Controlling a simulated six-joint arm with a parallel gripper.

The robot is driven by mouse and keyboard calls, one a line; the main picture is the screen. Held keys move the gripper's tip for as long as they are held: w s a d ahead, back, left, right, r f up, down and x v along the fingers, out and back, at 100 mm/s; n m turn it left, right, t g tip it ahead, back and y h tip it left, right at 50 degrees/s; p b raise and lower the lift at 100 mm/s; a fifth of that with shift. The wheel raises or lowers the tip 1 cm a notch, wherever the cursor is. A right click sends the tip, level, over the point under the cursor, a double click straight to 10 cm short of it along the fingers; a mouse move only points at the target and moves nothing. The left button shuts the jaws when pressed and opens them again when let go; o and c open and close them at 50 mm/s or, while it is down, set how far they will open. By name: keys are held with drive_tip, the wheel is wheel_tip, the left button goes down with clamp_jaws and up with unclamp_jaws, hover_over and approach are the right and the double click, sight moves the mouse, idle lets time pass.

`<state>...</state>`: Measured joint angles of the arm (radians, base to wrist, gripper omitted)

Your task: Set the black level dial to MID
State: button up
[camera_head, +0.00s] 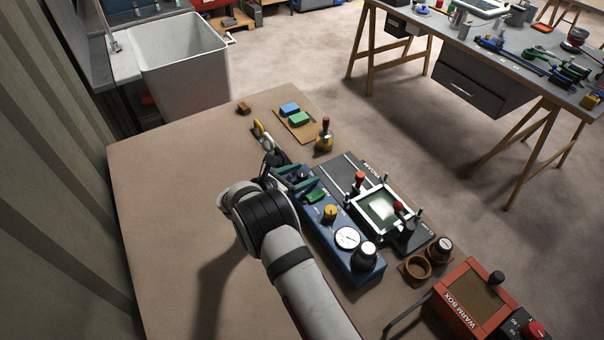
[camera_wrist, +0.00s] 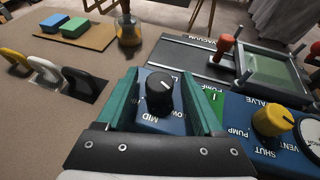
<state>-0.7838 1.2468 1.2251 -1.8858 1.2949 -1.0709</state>
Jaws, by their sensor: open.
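The black level dial (camera_wrist: 160,92) stands on the left end of the blue panel (camera_wrist: 240,112) in the wrist view. A short white mark shows on its top. The labels MID and LOW are printed on its near side; part of the lettering is covered by the dial and my gripper. My gripper (camera_wrist: 160,78) is open, with one green finger on each side of the dial and a gap visible on both sides. In the head view my gripper (camera_head: 291,178) is over the far end of the blue panel (camera_head: 318,232).
A framed vacuum plate (camera_head: 352,212) with red-topped clamps lies to the right. The orange warm box (camera_head: 448,312) is nearer. The left tabletop is clear.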

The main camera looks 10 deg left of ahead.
clamp_jaws()
drive_tip(key=shift+w+m+g+h, duration=0.15)
drive_tip(key=shift+m+g+h, duration=0.55)
drive_tip(key=shift+m+h, duration=0.4)
drive_tip(key=shift+m+g+h, duration=0.4)
unclamp_jaws()
drive_tip(key=v, duration=1.6)
